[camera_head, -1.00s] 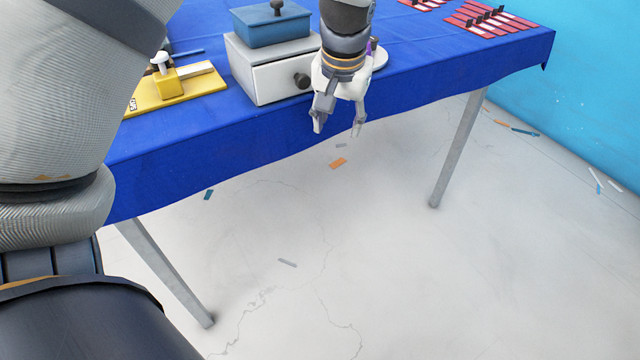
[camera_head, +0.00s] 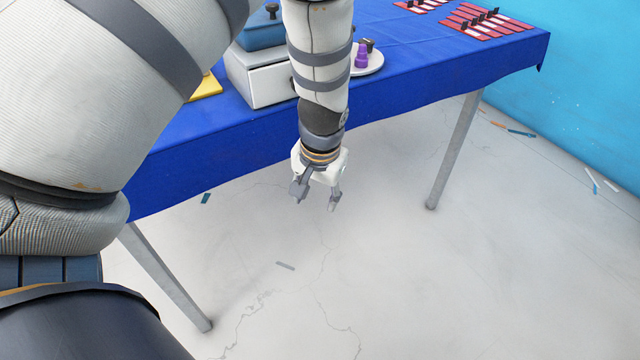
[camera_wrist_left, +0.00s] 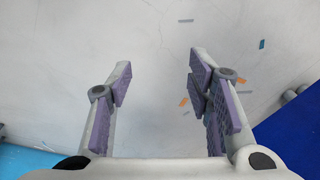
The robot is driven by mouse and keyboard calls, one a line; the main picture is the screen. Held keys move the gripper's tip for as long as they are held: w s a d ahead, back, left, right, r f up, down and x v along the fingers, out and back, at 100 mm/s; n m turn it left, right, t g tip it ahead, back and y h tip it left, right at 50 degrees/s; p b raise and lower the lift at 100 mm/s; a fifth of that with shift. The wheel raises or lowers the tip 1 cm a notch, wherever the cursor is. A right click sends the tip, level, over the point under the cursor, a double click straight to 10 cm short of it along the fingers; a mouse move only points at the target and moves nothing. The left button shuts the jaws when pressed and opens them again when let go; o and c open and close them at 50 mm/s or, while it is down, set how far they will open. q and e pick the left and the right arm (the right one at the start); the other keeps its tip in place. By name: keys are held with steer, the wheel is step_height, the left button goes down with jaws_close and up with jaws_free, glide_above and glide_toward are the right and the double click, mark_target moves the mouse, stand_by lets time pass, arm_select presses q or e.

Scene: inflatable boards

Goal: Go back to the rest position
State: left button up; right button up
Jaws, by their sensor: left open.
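My left gripper (camera_head: 317,196) hangs in front of the table's near edge, above the pale floor, in the head view. It is open and empty, pointing down. In the left wrist view its two fingers (camera_wrist_left: 160,95) stand wide apart with only floor between them. The blue-covered table (camera_head: 235,140) lies behind it. My right gripper does not show.
On the table are a white drawer box (camera_head: 262,75) with a blue box (camera_head: 262,32) on it, a purple piece (camera_head: 362,56) on a white plate (camera_head: 372,66), and red striped boards (camera_head: 487,19). Small scraps lie on the floor, such as a grey one (camera_head: 285,265).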

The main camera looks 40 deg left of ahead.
arm_select(q)
steer(key=shift+s+f, duration=0.1)
steer(key=s+d+f+g, duration=0.1)
steer(key=s+f, duration=0.3)
steer(key=s, duration=0.6)
steer(key=s+d+f+m+g+h, duration=0.1)
steer(key=s+d+f, duration=0.2)
steer(key=s, duration=0.6)
steer(key=s+d+f, duration=0.2)
steer(key=s+f, duration=0.3)
steer(key=s, duration=0.5)
steer(key=shift+s+d+m+g+h, duration=0.3)
steer(key=shift+d+m+g, duration=0.05)
steer(key=shift+m+g, duration=0.05)
